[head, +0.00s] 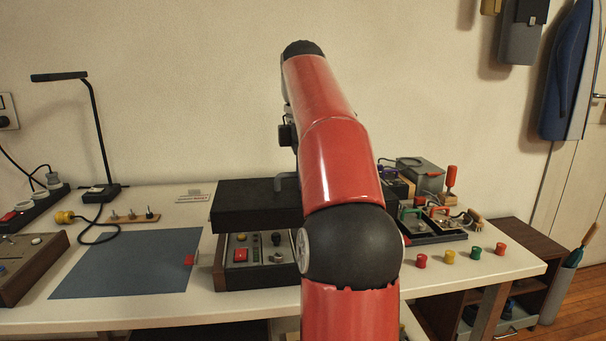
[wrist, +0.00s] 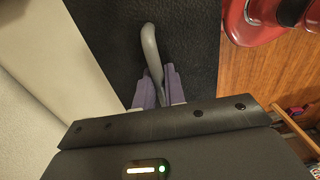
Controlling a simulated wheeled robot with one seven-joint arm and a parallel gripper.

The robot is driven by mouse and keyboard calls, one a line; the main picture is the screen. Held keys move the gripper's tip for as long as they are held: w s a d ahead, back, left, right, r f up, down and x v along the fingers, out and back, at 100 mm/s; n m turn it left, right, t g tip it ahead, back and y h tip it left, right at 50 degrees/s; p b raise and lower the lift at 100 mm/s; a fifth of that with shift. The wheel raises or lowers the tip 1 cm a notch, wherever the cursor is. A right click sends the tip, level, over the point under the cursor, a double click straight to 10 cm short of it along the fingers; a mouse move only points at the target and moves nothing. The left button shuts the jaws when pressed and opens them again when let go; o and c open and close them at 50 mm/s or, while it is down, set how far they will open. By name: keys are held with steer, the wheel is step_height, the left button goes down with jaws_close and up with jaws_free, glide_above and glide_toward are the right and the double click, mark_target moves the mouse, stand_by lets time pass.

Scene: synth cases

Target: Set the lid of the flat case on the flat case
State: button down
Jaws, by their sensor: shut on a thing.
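The lid of the flat case (head: 240,217) is a black slab with a bent grey handle (head: 287,180). In the wrist view the lid (wrist: 105,45) fills the upper middle, and its handle (wrist: 149,45) runs between my fingers. My gripper (wrist: 160,88) is shut on that handle with two purple-grey fingers; in the head view my red arm hides it. The flat case (head: 258,281) stands open on the table below the lid, with a red button, knobs and a grey panel showing. The lid is raised above it; my arm hides the right part of both.
A blue-grey mat (head: 130,265) lies to the left, with a wooden peg strip (head: 133,218) and a lamp (head: 98,135) behind it. An open tray of parts (head: 432,228) and a grey box (head: 420,175) stand to the right. Several coloured pegs line the table's right front.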

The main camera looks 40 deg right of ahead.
steer(key=shift+f+b, duration=2.1)
steer(key=shift+f, duration=0.75)
steer(key=shift+r+p, duration=0.1)
steer(key=shift+p, duration=0.65)
steer(key=shift+f+b, duration=0.85)
steer(key=shift+f, duration=0.35)
steer(key=c, duration=1.4)
jaws_free()
step_height(320, 180, up, 8)
steer(key=p, duration=0.3)
steer(key=shift+f+p, duration=0.1)
steer(key=shift+p, duration=0.3)
